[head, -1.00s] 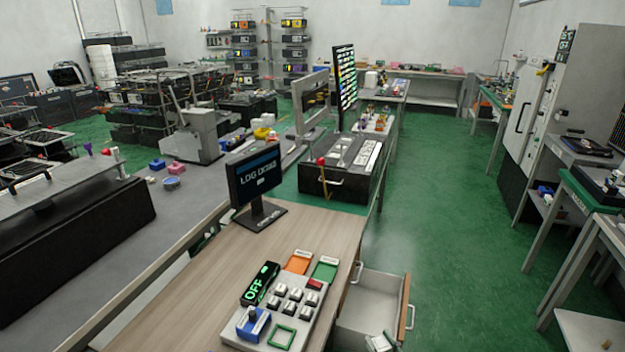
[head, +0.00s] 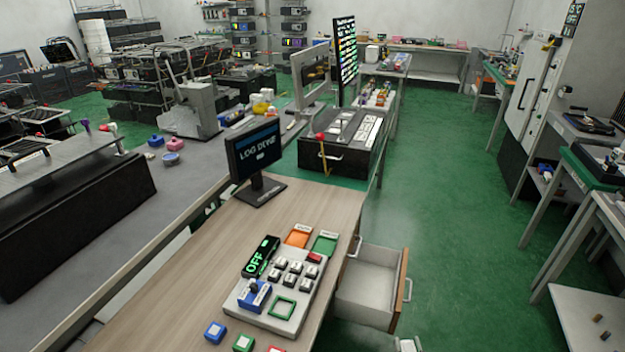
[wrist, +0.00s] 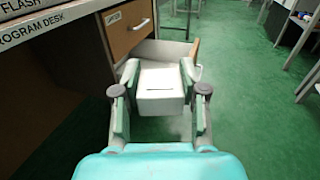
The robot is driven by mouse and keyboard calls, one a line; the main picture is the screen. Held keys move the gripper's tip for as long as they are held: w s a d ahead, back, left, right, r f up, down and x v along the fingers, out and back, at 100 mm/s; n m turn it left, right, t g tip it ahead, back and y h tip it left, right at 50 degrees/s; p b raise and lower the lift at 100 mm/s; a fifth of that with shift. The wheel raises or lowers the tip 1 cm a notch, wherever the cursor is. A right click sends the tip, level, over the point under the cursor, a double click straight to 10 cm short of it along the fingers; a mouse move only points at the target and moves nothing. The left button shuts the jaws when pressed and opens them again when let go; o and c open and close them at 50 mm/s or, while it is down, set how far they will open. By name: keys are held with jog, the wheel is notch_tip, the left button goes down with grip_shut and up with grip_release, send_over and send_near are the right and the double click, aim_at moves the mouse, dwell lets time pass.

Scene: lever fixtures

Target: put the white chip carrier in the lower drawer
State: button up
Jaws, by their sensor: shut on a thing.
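In the wrist view, the white chip carrier (wrist: 161,92), a white block with a thin dark slot, sits between the two fingers of my gripper (wrist: 160,76). The gripper is shut on it. Beyond it, the lower drawer (wrist: 195,50) stands pulled open under a closed wooden upper drawer (wrist: 127,28) with a label and metal handle. The carrier covers part of the open drawer's near side. In the head view, the open drawer (head: 368,298) shows a bare, pale inside. A small pale part at the bottom edge, near the drawer's front, is too cut off to identify.
The wooden desk (head: 165,300) carries a monitor (head: 255,160), a grey button panel (head: 290,318) and small coloured blocks. The desk side (wrist: 50,60) stands close on the left in the wrist view. Green floor (head: 440,220) is clear to the right.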

jog(key=s+f, duration=0.5)
jog(key=f, duration=0.2)
notch_tip(320, 180, up, 27)
jog(key=n+g+y, duration=1.2)
jog(key=n+y, duration=0.2)
jog(key=y, duration=0.3)
send_over(282, 308)
notch_tip(282, 308, down, 9)
jog(key=shift+f, duration=0.2)
jog(key=shift+s+d+f, duration=0.1)
jog(key=shift+f, duration=0.05)
jog(key=shift+c, duration=0.8)
jog(key=o, duration=1.1)
